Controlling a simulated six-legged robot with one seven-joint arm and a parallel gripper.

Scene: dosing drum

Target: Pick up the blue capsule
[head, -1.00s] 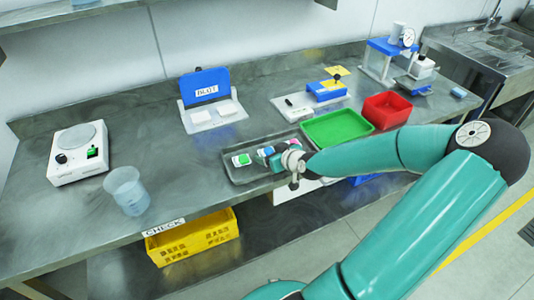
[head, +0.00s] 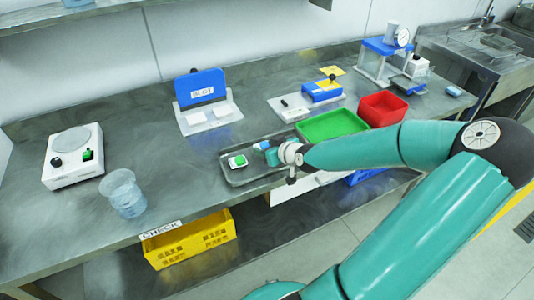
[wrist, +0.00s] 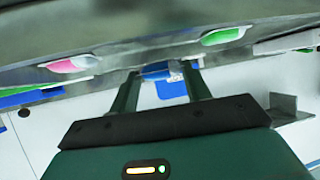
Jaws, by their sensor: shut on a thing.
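My gripper (wrist: 161,78) is shut on the blue capsule (wrist: 158,71), which shows between the two green fingertips in the wrist view. In the head view my gripper (head: 267,151) is over the dark metal tray (head: 250,177) near the bench's front edge. A green and white capsule (head: 238,161) lies in the tray to the left of my gripper. The wrist view shows a pink and white capsule (wrist: 72,64) to the left and the green and white one (wrist: 223,37) to the right. Whether the blue capsule is clear of the tray is hard to tell.
A green tray (head: 330,125) and a red bin (head: 383,109) stand to the right. A blue-backed stand (head: 202,88) is behind. A scale-like device (head: 73,155) and a beaker (head: 123,193) stand left. A yellow crate (head: 188,240) is below the bench. The bench is clear between beaker and tray.

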